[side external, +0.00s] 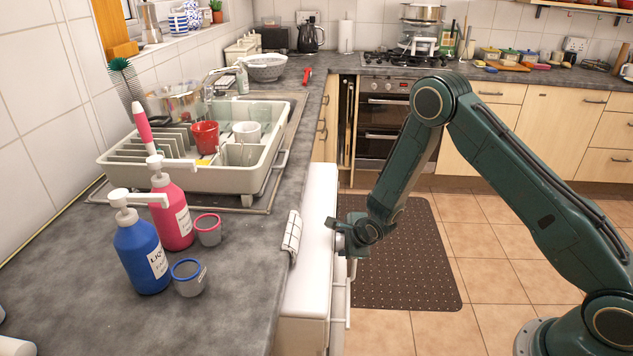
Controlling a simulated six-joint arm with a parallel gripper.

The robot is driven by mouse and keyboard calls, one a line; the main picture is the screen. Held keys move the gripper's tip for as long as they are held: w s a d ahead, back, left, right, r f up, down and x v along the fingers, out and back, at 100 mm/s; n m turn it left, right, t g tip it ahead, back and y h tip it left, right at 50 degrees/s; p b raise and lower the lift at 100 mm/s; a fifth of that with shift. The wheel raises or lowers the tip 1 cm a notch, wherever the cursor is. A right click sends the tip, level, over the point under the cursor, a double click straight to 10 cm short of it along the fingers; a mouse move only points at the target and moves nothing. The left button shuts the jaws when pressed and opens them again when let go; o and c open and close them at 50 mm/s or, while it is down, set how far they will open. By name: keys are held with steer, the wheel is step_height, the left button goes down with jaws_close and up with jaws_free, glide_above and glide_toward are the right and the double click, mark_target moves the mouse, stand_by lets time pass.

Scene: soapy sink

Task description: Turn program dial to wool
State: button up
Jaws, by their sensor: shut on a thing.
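A white appliance (309,248) stands under the worktop's right edge, seen from above and the side, with its front facing right. My gripper (338,225) is at the upper part of that front, reaching in from the right. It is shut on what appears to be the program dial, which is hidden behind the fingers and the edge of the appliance. The dial's markings, including wool, cannot be read from this side. A pale handle-like bar shows on the front just below my gripper.
The worktop (235,300) holds a blue bottle (142,255), a pink bottle (172,215), two small cups and a dish rack (190,178). A striped cloth (292,236) hangs at its edge. A dark mat (410,260) lies on the open tiled floor.

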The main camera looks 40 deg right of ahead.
steer(key=shift+s+a+f+n+t+h, duration=0.1)
steer(key=shift+a+n+t+h, duration=0.15)
steer(key=shift+t+h, duration=0.55)
steer(key=shift+t, duration=0.4)
steer(key=o, duration=1)
steer(key=shift+d, duration=0.1)
steer(key=shift+s, duration=0.1)
steer(key=v, duration=1.3)
steer(key=shift+s+a, duration=0.2)
steer(key=shift+a, duration=0.05)
